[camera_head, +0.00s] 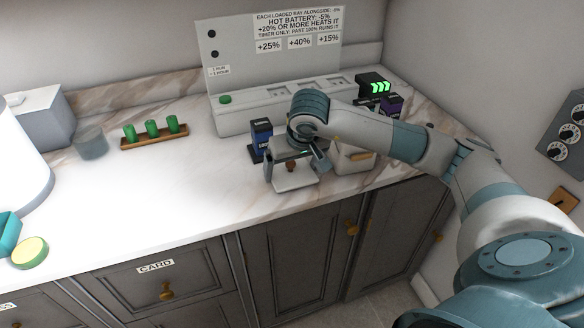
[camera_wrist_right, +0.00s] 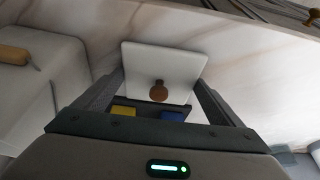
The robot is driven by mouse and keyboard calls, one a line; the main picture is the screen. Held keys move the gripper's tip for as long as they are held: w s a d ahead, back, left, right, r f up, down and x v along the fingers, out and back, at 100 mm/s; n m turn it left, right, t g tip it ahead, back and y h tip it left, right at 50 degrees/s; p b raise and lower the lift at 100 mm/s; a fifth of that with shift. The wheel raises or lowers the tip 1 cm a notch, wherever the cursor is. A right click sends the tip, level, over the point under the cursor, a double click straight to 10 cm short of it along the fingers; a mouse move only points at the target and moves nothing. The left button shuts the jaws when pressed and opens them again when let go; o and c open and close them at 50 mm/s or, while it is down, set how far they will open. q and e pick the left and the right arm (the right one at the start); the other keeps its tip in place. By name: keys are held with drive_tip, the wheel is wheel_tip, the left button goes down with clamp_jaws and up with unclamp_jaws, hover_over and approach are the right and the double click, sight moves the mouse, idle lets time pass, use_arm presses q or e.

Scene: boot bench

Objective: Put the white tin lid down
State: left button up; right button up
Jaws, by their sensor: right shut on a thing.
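The white tin lid (camera_head: 296,180) is a pale square plate with a brown knob, near the counter's front edge. My right gripper (camera_head: 294,164) is shut on it, with a finger at either side. In the right wrist view the lid (camera_wrist_right: 165,62) spans between the fingertips of the gripper (camera_wrist_right: 160,85), its knob facing the camera. I cannot tell whether the lid touches the counter (camera_head: 200,205). My left gripper is not in view.
A white box (camera_head: 352,160) with a wooden handle stands just right of the lid, partly behind my arm. A dark blue battery (camera_head: 261,138) stands close behind left. A grey charger (camera_head: 235,118) stands at the back. The counter's left middle is clear.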

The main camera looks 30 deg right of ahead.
drive_tip(key=o, duration=0.8)
drive_tip(key=shift+c, duration=0.2)
drive_tip(key=shift+o, duration=0.4)
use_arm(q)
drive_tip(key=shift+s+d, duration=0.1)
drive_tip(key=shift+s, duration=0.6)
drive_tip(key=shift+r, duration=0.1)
use_arm(e)
drive_tip(key=shift+r, duration=0.15)
drive_tip(key=shift+s+r, duration=0.1)
drive_tip(key=shift+r, duration=0.2)
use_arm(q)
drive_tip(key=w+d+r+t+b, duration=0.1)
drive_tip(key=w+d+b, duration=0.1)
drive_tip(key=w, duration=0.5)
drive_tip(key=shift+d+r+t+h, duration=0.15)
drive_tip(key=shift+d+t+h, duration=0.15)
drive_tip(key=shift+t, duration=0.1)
use_arm(e)
drive_tip(key=v, duration=1.1)
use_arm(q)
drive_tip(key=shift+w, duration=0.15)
use_arm(e)
drive_tip(key=shift+s+a+r, duration=0.1)
drive_tip(key=shift+s, duration=0.05)
